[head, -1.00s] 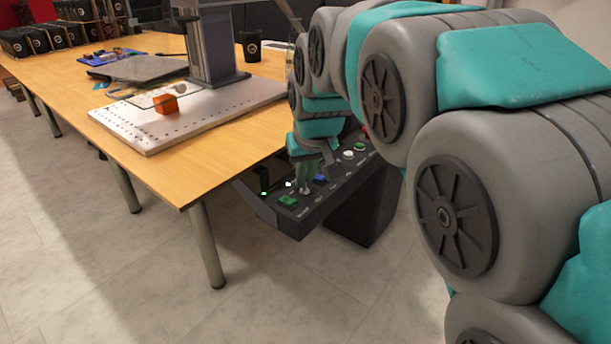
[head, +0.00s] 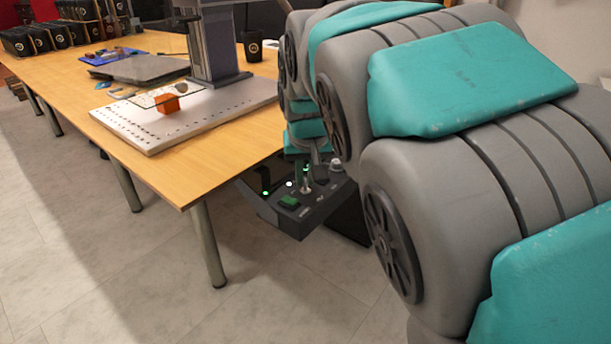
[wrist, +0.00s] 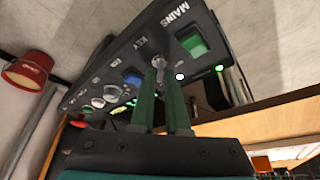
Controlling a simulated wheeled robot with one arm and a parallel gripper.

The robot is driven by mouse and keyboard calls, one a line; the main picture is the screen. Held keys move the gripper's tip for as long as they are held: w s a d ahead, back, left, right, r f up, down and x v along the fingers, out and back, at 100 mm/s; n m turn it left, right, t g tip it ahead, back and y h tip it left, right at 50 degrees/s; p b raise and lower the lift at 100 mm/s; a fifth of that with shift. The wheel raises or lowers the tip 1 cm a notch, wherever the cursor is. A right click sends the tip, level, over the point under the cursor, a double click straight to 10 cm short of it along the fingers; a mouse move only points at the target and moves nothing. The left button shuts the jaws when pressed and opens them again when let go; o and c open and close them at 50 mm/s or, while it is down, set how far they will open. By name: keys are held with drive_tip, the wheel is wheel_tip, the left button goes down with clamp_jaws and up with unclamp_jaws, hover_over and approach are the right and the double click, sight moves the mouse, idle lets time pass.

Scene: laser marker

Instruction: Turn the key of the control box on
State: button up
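The dark control box (head: 318,212) hangs at the table's near right corner. In the wrist view its panel (wrist: 213,88) carries the labels MAINS and KEY, with a green button (wrist: 194,44) under MAINS. The silver key (wrist: 158,62) is in the KEY spot, at the tips of my gripper's two green fingers (wrist: 160,78). A narrow gap shows between the fingers; I cannot tell whether they press on the key. In the head view my gripper (head: 306,177) points down over the panel, just above the key (head: 306,188). My arm hides the box's right part.
A blue button (wrist: 133,78) sits beside the key, with several other knobs further along the panel. A white light (wrist: 180,77) and green light (wrist: 220,69) glow nearby. The table (head: 235,140) bears a perforated plate (head: 150,140) and orange cube (head: 167,103).

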drive_tip(key=o, duration=0.4)
drive_tip(key=shift+c, duration=0.2)
drive_tip(key=v, duration=0.7)
drive_tip(key=shift+r, duration=0.4)
drive_tip(key=shift+s+d, duration=0.1)
drive_tip(key=shift+s, duration=0.05)
